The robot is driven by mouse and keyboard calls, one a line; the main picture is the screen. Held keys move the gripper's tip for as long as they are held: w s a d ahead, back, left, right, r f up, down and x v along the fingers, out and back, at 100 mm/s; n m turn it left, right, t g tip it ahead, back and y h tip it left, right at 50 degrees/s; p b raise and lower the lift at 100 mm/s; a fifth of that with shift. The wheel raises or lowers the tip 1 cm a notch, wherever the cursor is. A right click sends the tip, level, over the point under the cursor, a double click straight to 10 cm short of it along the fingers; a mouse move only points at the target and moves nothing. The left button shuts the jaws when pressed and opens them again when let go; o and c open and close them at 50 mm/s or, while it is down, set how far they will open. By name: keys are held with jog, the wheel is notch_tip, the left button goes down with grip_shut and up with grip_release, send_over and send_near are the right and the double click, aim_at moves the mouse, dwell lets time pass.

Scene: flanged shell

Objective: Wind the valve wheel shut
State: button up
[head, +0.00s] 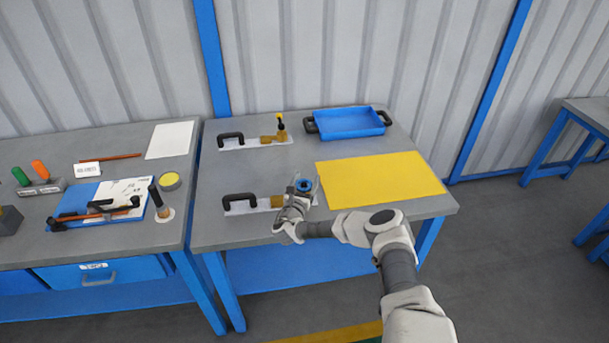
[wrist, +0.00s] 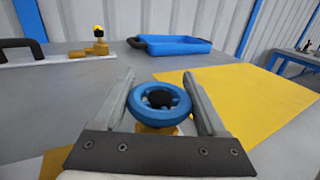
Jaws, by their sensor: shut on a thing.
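The blue valve wheel (wrist: 160,104) sits on a brass valve body (wrist: 157,128), low in the middle of the wrist view. In the head view the wheel (head: 304,185) shows small at the front of the right table, partly hidden by my gripper. My gripper (wrist: 160,88) has one finger on each side of the wheel and is shut on its rim. In the head view my gripper (head: 303,193) reaches the wheel from the front. The valve's brass body (head: 278,201) is fixed on a pale plate with a black handle (head: 239,201).
A second valve with a yellow knob (head: 280,124) stands behind on the same table (head: 205,200). A blue tray (head: 347,122) lies at the back right. A flat yellow sheet (head: 380,179) lies to the right. The left table holds a clipboard and tools.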

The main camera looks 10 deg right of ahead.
jog(key=m+g+h, duration=0.1)
jog(key=h, duration=0.1)
jog(key=m+g+h+b, duration=0.1)
jog(key=shift+s+d+f+m+h, duration=0.15)
jog(key=shift+d+f+m+h, duration=0.05)
jog(key=shift+f+m+h, duration=0.2)
jog(key=m+g+h+b, duration=0.1)
jog(key=b, duration=0.1)
jog(key=m+g+h+b, duration=0.1)
jog(key=g, duration=0.1)
jog(key=shift+s+d+h+b, duration=0.2)
jog(key=shift+h+b, duration=0.1)
jog(key=shift+b, duration=0.1)
jog(key=m+g+b, duration=0.1)
jog(key=b, duration=0.1)
jog(key=m+g+h+b, duration=0.1)
jog(key=b, duration=0.2)
jog(key=m+g+h+b, duration=0.1)
jog(key=g+b, duration=0.1)
jog(key=shift+s+d, duration=0.15)
jog(key=shift+s, duration=0.1)
jog(key=g+b, duration=0.1)
jog(key=m+g+h+b, duration=0.1)
jog(key=b, duration=0.1)
jog(key=shift+s+r+m+b, duration=0.15)
jog(key=shift+r+m+b, duration=0.1)
jog(key=shift+m+b, duration=0.05)
jog(key=shift+d+r+m+g+b, duration=0.1)
jog(key=shift+r+m+g+b, duration=0.15)
jog(key=shift+g+b, duration=0.2)
